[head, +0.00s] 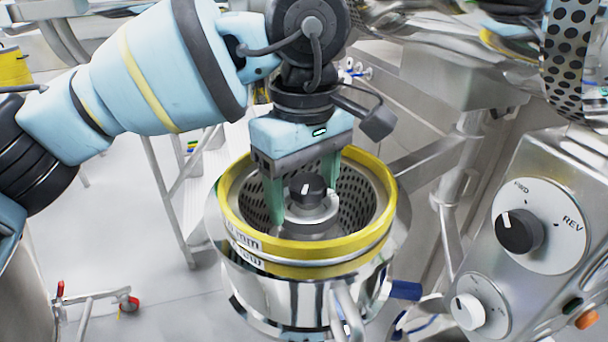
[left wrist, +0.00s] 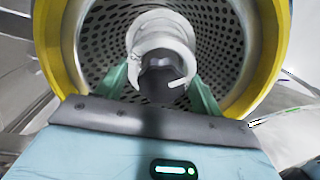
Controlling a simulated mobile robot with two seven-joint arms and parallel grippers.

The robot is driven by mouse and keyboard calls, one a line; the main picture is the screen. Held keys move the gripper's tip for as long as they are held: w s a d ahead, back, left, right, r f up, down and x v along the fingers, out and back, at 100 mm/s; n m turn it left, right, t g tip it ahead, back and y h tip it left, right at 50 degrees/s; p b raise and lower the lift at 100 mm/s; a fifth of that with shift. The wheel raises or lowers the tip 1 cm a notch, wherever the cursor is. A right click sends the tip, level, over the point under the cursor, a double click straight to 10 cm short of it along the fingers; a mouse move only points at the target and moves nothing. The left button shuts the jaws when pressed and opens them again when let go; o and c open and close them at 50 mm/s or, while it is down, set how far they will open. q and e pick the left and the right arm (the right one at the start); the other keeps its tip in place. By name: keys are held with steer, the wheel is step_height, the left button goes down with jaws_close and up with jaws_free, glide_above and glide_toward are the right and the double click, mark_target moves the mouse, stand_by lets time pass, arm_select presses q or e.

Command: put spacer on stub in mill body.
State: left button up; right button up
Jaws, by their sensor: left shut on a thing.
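The mill body (head: 300,292) is a steel cylinder with a yellow rim and a perforated screen inside. My left gripper (head: 306,212) points down into its mouth, with its green fingers on either side of a pale grey ring, the spacer (head: 322,215). The fingers are shut on the spacer, which also shows in the left wrist view (left wrist: 162,40) between the fingers (left wrist: 161,75). A black knob-like piece with a white mark (head: 307,189) stands in the ring's middle. The stub is not clearly visible; whether the spacer touches it I cannot tell. My right gripper is out of view.
A control panel (head: 548,265) with FWD/REV dials stands at the right. The screen wall (head: 356,190) and yellow rim (head: 228,207) closely surround the fingers. A steel post (head: 458,190) stands behind. Blue-capped fittings (head: 405,290) stick out at the mill's right.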

arm_select(q)
steer(key=shift+f, duration=0.9)
steer(key=o, duration=1.1)
steer(key=shift+s+r, duration=0.1)
steer(key=shift+r, duration=3.85)
